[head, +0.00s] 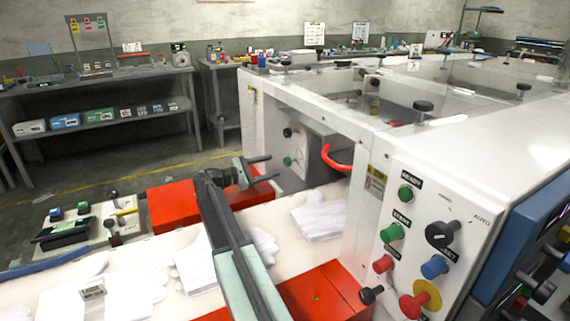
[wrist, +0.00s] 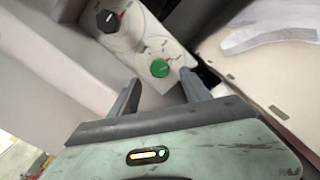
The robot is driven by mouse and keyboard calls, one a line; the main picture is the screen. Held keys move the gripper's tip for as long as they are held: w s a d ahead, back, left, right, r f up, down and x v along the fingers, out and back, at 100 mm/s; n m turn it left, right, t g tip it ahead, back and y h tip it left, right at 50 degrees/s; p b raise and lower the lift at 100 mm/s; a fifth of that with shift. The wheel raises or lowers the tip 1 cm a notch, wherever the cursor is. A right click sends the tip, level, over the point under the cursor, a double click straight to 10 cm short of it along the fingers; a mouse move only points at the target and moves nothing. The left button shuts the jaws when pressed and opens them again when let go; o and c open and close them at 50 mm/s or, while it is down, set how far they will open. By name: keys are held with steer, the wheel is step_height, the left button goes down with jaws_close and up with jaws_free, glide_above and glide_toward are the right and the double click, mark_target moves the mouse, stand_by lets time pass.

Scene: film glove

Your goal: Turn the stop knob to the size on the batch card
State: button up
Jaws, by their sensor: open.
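Two knobs sit on a pale plate inside the white machine's opening. The black knob (head: 288,132) is the upper one in the head view, and it also shows in the wrist view (wrist: 108,20). The green knob (head: 287,161) is below it, and it shows in the wrist view (wrist: 159,68) between and beyond my fingertips. I cannot tell which is the stop knob. My gripper (head: 273,168) is open and empty, its fingers pointing at the plate near the green knob, apart from it. A small printed card (head: 92,289) lies on the gloves, unreadable; I cannot tell if it is the batch card.
White gloves (head: 318,217) lie on the pale belt. A red curved handle (head: 336,160) juts out right of the knobs. Red blocks (head: 165,205) flank the belt. A control panel with a yellow-ringed red button (head: 420,298) stands at the right.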

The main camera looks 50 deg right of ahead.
mark_target(285, 162)
steer(key=shift+a+n, duration=0.15)
steer(key=shift+n, duration=0.85)
steer(key=shift+w+a, duration=0.15)
steer(key=x, duration=0.7)
steer(key=shift+d, duration=0.35)
